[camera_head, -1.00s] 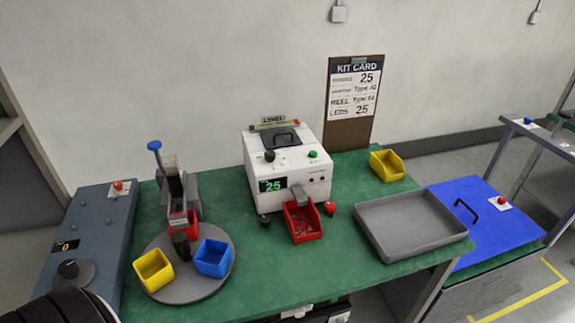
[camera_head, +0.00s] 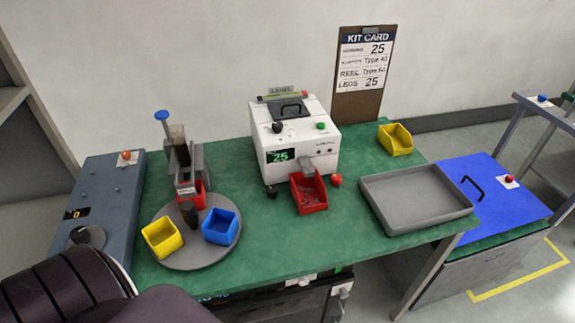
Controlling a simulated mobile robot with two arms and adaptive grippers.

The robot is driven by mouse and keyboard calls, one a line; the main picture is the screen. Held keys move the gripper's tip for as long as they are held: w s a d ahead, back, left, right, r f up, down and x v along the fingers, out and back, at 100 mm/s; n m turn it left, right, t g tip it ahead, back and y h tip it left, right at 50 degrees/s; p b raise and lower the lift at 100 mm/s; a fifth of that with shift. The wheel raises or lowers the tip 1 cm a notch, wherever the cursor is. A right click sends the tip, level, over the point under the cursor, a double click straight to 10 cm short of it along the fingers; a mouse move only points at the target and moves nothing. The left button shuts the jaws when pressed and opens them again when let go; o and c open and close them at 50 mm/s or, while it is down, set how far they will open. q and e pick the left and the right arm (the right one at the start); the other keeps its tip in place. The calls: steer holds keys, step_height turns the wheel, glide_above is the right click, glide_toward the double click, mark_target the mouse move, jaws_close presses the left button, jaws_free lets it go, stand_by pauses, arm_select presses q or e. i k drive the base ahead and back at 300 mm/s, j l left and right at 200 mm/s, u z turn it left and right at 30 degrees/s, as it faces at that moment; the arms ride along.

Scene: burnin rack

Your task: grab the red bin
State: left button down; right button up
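A red bin (camera_head: 309,194) stands on the green table in front of the white counting machine (camera_head: 293,140), under its grey chute. Small dark parts lie in it. A second red bin (camera_head: 196,192) sits on the grey round turntable (camera_head: 170,254) at the left, under the dispenser with the blue knob, partly hidden by a black knob. The machine's display reads 25. A dark arm of mine covers the lower left corner. Neither gripper shows in the head view.
A yellow bin (camera_head: 161,240) and a blue bin (camera_head: 221,228) share the turntable. A grey tray (camera_head: 452,216) lies at the table's right, with another yellow bin (camera_head: 395,140) behind it. A grey control box (camera_head: 97,205) stands left. The front middle of the table is clear.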

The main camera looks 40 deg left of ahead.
mark_target(309, 194)
steer(key=i+l+u, duration=0.2)
steer(key=u, duration=0.2)
steer(key=i+l+u, duration=0.15)
steer(key=l+u, duration=0.3)
steer(key=i+l+u, duration=0.15)
steer(key=u, duration=0.25)
steer(key=k+l, duration=0.05)
steer(key=l, duration=0.05)
